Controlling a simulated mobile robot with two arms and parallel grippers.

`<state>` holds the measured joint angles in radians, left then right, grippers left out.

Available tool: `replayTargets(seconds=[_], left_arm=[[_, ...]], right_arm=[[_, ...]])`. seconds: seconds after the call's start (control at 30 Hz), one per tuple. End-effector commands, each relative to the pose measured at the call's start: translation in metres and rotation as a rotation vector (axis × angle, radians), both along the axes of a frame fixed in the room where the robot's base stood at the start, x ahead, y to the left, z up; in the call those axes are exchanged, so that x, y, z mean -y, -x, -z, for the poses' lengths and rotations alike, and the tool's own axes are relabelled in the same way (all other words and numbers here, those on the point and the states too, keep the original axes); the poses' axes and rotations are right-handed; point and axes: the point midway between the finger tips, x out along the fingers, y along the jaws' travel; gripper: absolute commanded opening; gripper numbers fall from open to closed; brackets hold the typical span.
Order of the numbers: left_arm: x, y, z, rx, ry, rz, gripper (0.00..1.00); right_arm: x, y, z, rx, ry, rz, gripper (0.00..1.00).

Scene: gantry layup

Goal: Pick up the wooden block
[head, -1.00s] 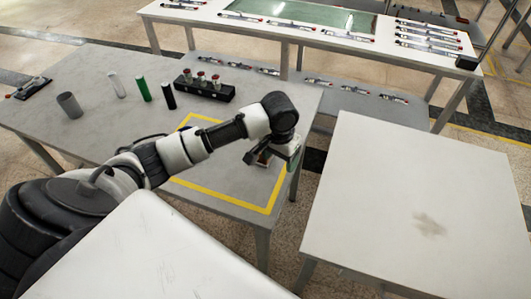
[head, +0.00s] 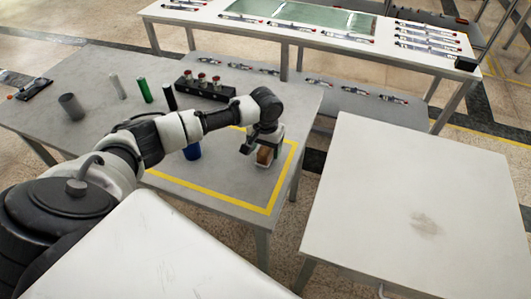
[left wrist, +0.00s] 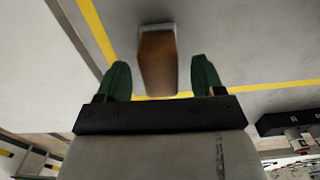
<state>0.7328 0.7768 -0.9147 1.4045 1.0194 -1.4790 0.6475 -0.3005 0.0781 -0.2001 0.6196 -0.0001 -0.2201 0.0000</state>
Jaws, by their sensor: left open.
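The wooden block (head: 264,156) is brown and stands on the grey table inside the yellow taped outline, near its right side. In the left wrist view the block (left wrist: 157,62) shows between the two green fingertips, slightly beyond them, with a gap on each side. My left gripper (head: 262,145) is open and empty, close above and around the block in the head view; it also shows in the left wrist view (left wrist: 160,80). Whether a finger touches the block cannot be told. My right gripper is not in view.
A grey cup (head: 71,106), white cylinder (head: 117,86), green cylinder (head: 145,90) and black rack (head: 206,88) stand farther back. A white table (head: 400,200) is at the right. The yellow outline (head: 220,192) is mostly clear.

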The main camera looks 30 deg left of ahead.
Motion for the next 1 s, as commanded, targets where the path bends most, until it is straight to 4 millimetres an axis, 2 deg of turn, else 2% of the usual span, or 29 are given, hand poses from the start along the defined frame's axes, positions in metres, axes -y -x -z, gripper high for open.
replayTargets(seconds=[0.1,0.2,0.43,0.77,0.8,1.0], left_arm=[[0.0,0.0,0.015,-0.001,-0.001,0.0,0.68],[0.0,0.0,0.021,0.001,-0.001,-0.001,0.68],[0.0,0.0,0.022,0.001,-0.001,0.001,0.67],[0.0,0.0,0.021,0.001,0.0,0.001,0.16],[0.0,0.0,0.021,0.001,0.0,0.0,0.13],[0.0,0.0,0.021,0.002,0.0,0.0,0.13]], right_arm=[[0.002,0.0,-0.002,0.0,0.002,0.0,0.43],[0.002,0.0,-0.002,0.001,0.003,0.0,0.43],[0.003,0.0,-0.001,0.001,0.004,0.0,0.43],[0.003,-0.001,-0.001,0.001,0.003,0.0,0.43],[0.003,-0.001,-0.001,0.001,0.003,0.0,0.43],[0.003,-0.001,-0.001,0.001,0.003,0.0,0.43]])
